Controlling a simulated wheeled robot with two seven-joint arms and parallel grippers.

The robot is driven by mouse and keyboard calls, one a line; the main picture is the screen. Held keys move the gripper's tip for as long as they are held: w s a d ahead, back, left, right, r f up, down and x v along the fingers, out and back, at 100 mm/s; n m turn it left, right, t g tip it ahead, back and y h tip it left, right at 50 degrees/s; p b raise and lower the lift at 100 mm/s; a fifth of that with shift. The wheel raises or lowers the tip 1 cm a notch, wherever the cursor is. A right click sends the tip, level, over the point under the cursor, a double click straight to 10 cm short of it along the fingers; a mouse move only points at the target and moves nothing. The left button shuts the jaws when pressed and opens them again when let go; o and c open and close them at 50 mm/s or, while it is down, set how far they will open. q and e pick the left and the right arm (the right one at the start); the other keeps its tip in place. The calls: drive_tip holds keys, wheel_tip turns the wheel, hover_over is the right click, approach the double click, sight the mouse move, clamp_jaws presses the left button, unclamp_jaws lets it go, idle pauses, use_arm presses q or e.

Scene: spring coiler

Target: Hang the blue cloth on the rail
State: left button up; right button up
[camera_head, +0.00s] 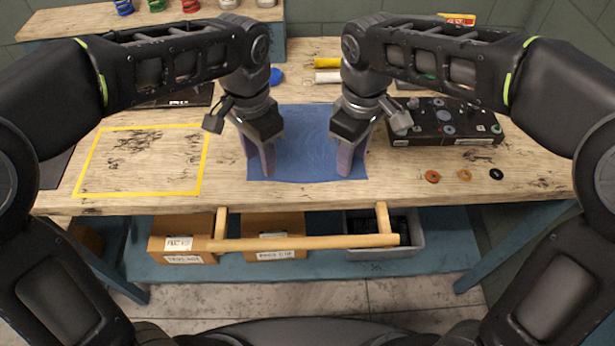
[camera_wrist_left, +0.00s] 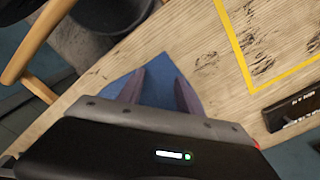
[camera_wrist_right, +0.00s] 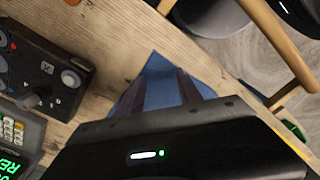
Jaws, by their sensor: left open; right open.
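The blue cloth (camera_head: 308,140) lies flat on the wooden workbench, near its front edge. A corner of it also shows in the left wrist view (camera_wrist_left: 155,88) and in the right wrist view (camera_wrist_right: 160,90). The wooden rail (camera_head: 305,243) runs along the bench front, below the top, on two short arms, and carries nothing. My left gripper (camera_head: 261,165) is open over the cloth's left part, fingers pointing down. My right gripper (camera_head: 352,163) is open over its right part. I cannot tell whether the fingertips touch the cloth.
A yellow taped rectangle (camera_head: 140,193) marks the bench at left. A black control box (camera_head: 445,120) stands at right, with small rings (camera_head: 432,176) in front. Cardboard boxes (camera_head: 183,240) and a grey bin (camera_head: 385,252) sit on the shelf behind the rail.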

use_arm(q)
drive_tip(key=shift+f, duration=0.5)
use_arm(e)
drive_tip(key=shift+f, duration=0.55)
use_arm(q)
drive_tip(key=shift+f, duration=0.15)
use_arm(e)
drive_tip(key=shift+f, duration=0.15)
use_arm(q)
drive_tip(key=shift+c, duration=0.4)
use_arm(e)
drive_tip(key=shift+c, duration=0.4)
use_arm(q)
clamp_jaws()
use_arm(e)
drive_tip(key=shift+s, duration=0.1)
clamp_jaws()
